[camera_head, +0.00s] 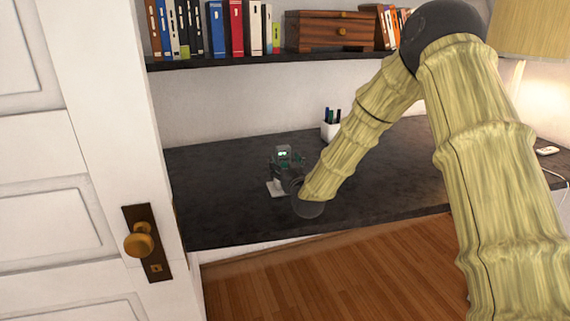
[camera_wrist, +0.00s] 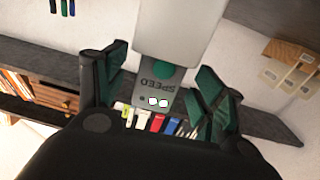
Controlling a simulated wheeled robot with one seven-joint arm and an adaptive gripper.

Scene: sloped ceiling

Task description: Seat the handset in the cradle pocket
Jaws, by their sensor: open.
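A grey device lettered SPEED (camera_wrist: 155,88), probably the handset, stands between the fingers of my gripper (camera_wrist: 160,76) in the wrist view. My gripper (camera_head: 287,168) is open, with green pads on both sides of the device. In the head view, a small white base (camera_head: 275,188) shows on the desk below the gripper, partly hidden; the pocket is not visible.
The dark desk (camera_head: 210,205) is largely clear around the gripper. A white pen cup (camera_head: 330,131) stands behind, to the right. A shelf (camera_head: 240,62) with books and a wooden drawer box (camera_head: 325,31) runs above. A white door (camera_head: 95,140) stands at left; a small corded item (camera_head: 547,150) lies far right.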

